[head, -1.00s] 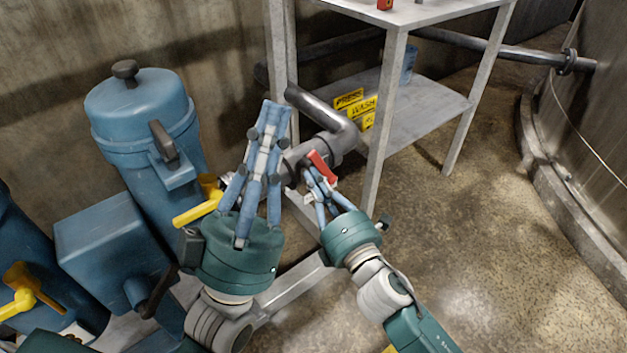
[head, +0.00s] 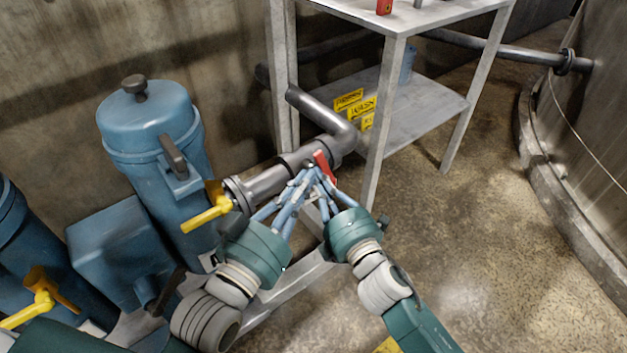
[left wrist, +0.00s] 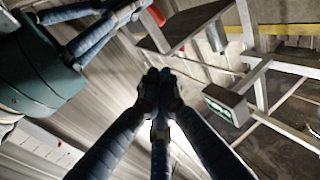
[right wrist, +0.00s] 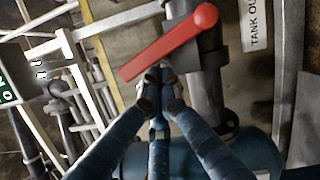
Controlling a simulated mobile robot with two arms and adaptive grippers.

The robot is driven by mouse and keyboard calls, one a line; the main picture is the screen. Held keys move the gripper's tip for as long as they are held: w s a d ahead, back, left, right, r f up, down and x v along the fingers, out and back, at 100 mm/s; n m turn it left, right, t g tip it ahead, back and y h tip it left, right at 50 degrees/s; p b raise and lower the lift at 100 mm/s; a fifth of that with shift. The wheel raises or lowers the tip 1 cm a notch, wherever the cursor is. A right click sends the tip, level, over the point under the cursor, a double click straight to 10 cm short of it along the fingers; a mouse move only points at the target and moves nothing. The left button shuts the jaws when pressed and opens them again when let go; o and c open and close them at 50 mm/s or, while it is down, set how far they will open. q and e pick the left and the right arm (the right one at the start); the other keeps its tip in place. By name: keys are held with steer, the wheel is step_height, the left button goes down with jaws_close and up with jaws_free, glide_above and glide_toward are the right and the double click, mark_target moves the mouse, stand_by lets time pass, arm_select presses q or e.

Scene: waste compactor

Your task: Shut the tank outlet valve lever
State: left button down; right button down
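The red valve lever (head: 326,168) sits on the grey pipe beside the table leg. In the right wrist view the red lever (right wrist: 172,45) runs diagonally from its round hub at upper right, next to a white label (right wrist: 256,24) reading "TANK OU…". My right gripper (right wrist: 155,82) has its fingers together, with the tips close to the lever's free end; whether they touch is unclear. My left gripper (left wrist: 160,82) also has its fingers together and empty. In the head view its tips overlap the right gripper's fingers beside the lever. A red bit of lever shows in the left wrist view (left wrist: 156,14).
A yellow-handled valve (head: 207,214) sits on the same pipe to the left, beside a blue tank (head: 150,125). A metal table (head: 400,25) stands behind. The concrete floor (head: 480,250) at right is open.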

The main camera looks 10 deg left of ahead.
mark_target(324, 163)
arm_select(q)
steer(key=s+a+f+g+y+p, duration=0.1)
steer(key=s+a+f+g, duration=0.2)
steer(key=f, duration=0.5)
steer(key=s+a+f+g+y+p, duration=0.1)
steer(key=s+f+g+y+p, duration=0.15)
steer(key=f+g, duration=0.35)
arm_select(e)
steer(key=shift+w+d+r+m+h+b, duration=0.35)
steer(key=shift+w+d+r+m, duration=0.15)
steer(key=shift+w+r+m, duration=0.25)
steer(key=shift+w+d+r+m+p, duration=0.1)
steer(key=shift+d+m+p, duration=0.05)
steer(key=shift+m+p, duration=0.4)
steer(key=shift+w+d+p, duration=0.15)
steer(key=shift+p, duration=0.4)
arm_select(q)
steer(key=s+a+f+g, duration=0.2)
steer(key=s+f, duration=0.2)
steer(key=s, duration=0.3)
steer(key=s+a+f+g, duration=0.2)
steer(key=s+f+g, duration=0.1)
steer(key=s, duration=0.4)
steer(key=shift+s+f+n+g+y, duration=0.2)
steer(key=shift+f+n+g+y, duration=0.1)
steer(key=shift+f+n+y, duration=0.15)
arm_select(e)
steer(key=shift+f, duration=0.2)
